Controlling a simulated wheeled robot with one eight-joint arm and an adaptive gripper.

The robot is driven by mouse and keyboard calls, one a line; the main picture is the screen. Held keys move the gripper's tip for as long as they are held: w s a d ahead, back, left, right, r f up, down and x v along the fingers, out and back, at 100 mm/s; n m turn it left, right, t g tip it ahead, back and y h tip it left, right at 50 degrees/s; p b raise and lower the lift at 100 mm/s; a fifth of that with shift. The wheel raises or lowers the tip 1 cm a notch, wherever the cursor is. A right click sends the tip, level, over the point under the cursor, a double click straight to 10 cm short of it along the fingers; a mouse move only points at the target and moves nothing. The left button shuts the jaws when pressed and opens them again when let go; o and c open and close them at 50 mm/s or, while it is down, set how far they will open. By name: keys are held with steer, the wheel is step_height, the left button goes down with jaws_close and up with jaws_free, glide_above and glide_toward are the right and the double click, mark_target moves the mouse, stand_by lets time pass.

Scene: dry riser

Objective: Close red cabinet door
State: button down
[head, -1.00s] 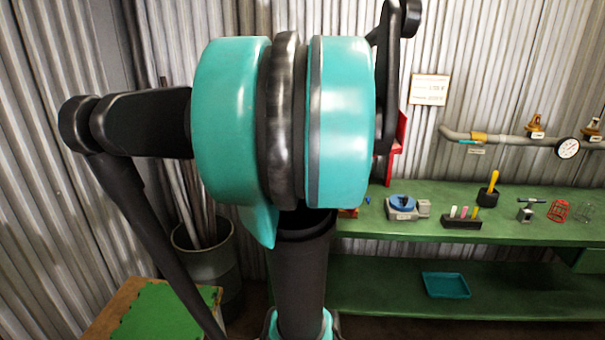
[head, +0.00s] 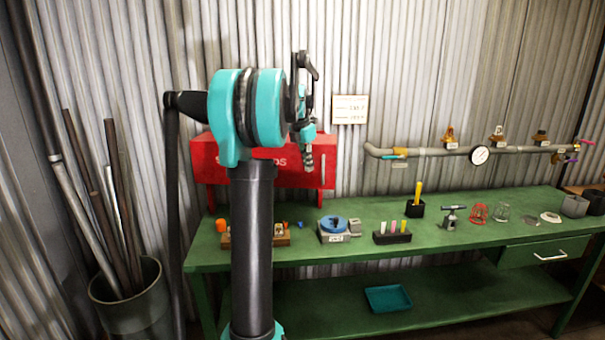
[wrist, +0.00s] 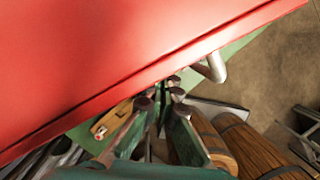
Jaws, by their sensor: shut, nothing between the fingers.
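The red cabinet (head: 215,165) is against the corrugated wall above the back left of the bench, with pale lettering on its front. My arm hides its middle and part of the lettering. I cannot tell how far its door stands open. My gripper (head: 308,165) points down in front of the cabinet's right part in the head view. In the wrist view a large red panel of the cabinet (wrist: 110,50) fills the upper left, close to my gripper (wrist: 165,95). The fingers are together and empty, near the panel's lower edge. Contact with the panel cannot be made out.
The green bench (head: 300,255) holds a blue-topped device (head: 334,226), a marker holder (head: 392,234) and several small items. A pipe with a gauge (head: 479,155) runs along the wall. A bin of rods (head: 130,300) stands left. A teal tray (head: 388,298) lies on the lower shelf.

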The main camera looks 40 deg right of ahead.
steer(key=w+d, duration=0.8)
steer(key=shift+r, duration=0.15)
steer(key=shift+w, duration=0.1)
steer(key=shift+a, duration=0.1)
